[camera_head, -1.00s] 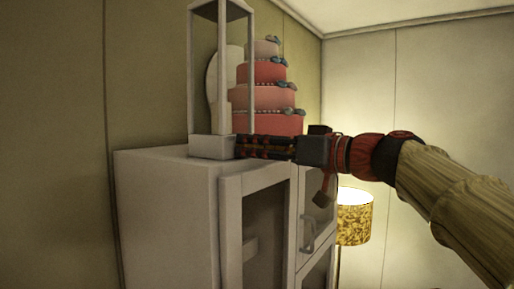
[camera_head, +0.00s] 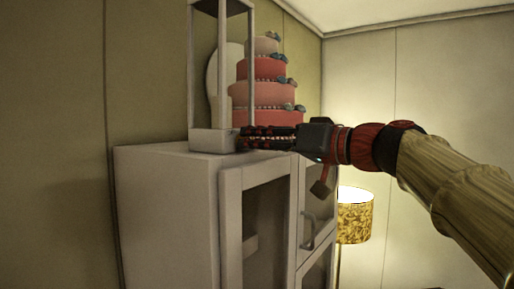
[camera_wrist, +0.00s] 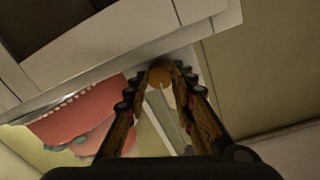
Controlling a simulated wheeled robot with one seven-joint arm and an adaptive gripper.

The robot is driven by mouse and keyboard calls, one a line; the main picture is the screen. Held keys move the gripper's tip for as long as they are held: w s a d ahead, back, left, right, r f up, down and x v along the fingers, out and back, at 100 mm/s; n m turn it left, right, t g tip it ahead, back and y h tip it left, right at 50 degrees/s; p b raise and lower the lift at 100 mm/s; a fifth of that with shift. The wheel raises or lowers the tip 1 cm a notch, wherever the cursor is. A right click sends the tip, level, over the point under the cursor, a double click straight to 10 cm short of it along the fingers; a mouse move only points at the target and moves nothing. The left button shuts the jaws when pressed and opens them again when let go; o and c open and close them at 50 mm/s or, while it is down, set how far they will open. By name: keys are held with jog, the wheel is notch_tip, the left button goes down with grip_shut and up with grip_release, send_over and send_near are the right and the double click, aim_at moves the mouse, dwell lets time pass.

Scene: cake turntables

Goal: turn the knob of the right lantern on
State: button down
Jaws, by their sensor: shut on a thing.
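A pale grey lantern (camera_head: 213,141) with thin posts and a candle inside stands upright on top of the white cabinet, the only lantern in view. In the wrist view, its small round orange-brown knob (camera_wrist: 160,74) sits between my fingertips. My gripper (camera_head: 240,138) reaches in from the right, with its fingertips at the right side of the lantern's base. It is shut on the knob, as the wrist view (camera_wrist: 162,80) shows both fingers converging on it. In the head view the fingers hide the knob.
A tiered pink cake (camera_head: 262,92) stands close behind my fingers on the cabinet (camera_head: 170,195). A white disc (camera_head: 213,75) is behind the lantern. A glowing floor lamp (camera_head: 354,215) stands right of the cabinet, below my arm.

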jog(key=shift+m, duration=0.5)
jog(key=c, duration=1.5)
grip_release()
jog(key=shift+d, duration=0.1)
jog(key=v, duration=1.2)
jog(key=shift+f, duration=0.1)
jog(key=shift+o, duration=0.2)
